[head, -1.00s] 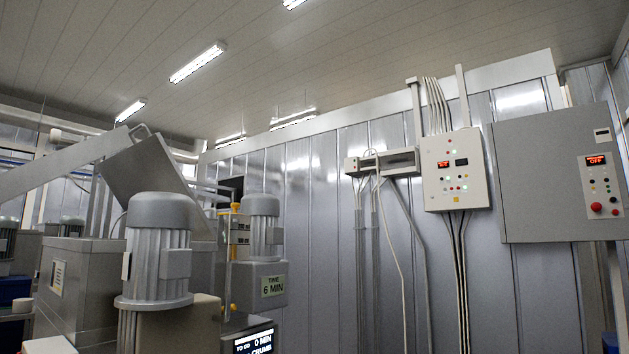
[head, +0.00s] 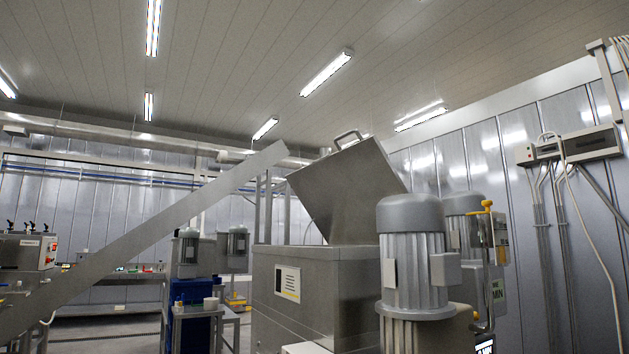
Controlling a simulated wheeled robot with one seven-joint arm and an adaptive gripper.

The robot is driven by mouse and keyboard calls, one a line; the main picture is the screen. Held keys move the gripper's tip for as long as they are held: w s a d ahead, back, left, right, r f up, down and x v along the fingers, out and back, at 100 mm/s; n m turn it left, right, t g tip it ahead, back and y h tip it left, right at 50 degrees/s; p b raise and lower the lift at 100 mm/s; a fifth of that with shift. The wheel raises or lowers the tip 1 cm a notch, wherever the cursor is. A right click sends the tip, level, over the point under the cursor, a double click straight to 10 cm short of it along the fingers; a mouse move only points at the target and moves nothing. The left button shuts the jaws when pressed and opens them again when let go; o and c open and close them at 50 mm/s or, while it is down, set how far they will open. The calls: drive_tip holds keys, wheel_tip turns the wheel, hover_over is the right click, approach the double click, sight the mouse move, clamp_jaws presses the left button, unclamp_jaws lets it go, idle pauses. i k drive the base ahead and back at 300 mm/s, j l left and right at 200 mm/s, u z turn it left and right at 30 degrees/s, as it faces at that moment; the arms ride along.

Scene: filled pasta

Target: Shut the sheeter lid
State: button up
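A flat steel lid (head: 347,190) with a bar handle (head: 349,136) on its upper edge stands raised and tilted. It is above a boxy steel machine (head: 335,275) in the middle of the head view. A small label (head: 287,283) is on the machine's front, but its text is too small to read, so I cannot confirm that this is the sheeter. The lid is open; its hinge is not clear. My gripper is not in view.
A large grey motor (head: 411,245) stands close at the machine's right, with another motor (head: 462,225) behind it. A long sloping grey beam (head: 140,240) crosses the left side. A blue bin (head: 190,310) and a small table (head: 222,312) stand left of the machine.

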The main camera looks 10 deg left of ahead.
sight(341, 191)
drive_tip(key=i+j+u, duration=0.35)
drive_tip(key=i+j, duration=0.4)
drive_tip(key=i, duration=0.05)
